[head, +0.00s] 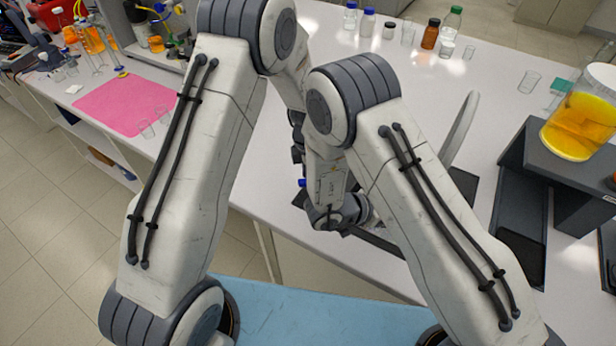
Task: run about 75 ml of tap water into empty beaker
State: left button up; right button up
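A grey curved tap spout (461,127) rises from the bench behind my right arm. Dark sink-like panels lie around its foot, partly hidden by my arm. Empty-looking clear glass vessels stand on the benches: one at the right (529,82), two by the pink mat (146,129), and small ones at the back (408,36). I cannot tell which is the task's beaker, and no water shows. My two arms cross the middle of the head view. Their fingers are hidden behind the arm links, so I cannot see what they hold.
A pink mat (125,102) lies on the left bench. Several capped bottles (431,34) stand at the back. A beaker of orange liquid (577,126) sits on a dark stand (562,165) at the right. The white bench (520,45) is clear between back and right.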

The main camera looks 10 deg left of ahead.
pick_arm(q)
grip_shut()
dwell(1.4)
